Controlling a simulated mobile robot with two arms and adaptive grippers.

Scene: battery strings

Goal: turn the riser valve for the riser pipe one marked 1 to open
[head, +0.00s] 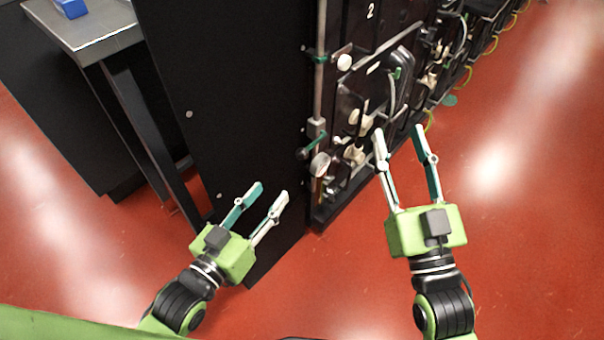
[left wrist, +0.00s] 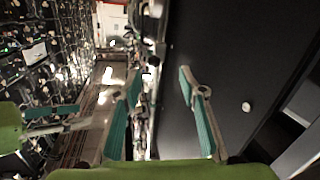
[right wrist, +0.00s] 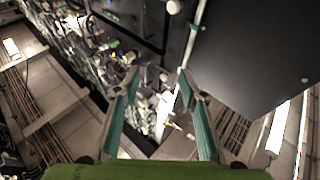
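The riser pipe (head: 320,85) is a thin grey upright pipe along the front corner of the black cabinet. Low on it sits a grey valve body (head: 316,127) with a green lever (head: 315,143) slanting across the pipe, dark at its lower left end. A pale round gauge or cap (head: 320,165) is just below. The pipe also shows in the right wrist view (right wrist: 188,48). My left gripper (head: 271,192) is open and empty, left of and below the valve, by the black side panel. My right gripper (head: 398,133) is open and empty, right of the valve, before the cabinet front.
The black side panel (head: 230,90) is a broad wall left of the pipe. The front carries modules with cables, white knobs (head: 344,62) and a marking 2 (head: 370,11). A grey-topped table (head: 100,45) stands at upper left. Red floor (head: 530,200) is clear at right.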

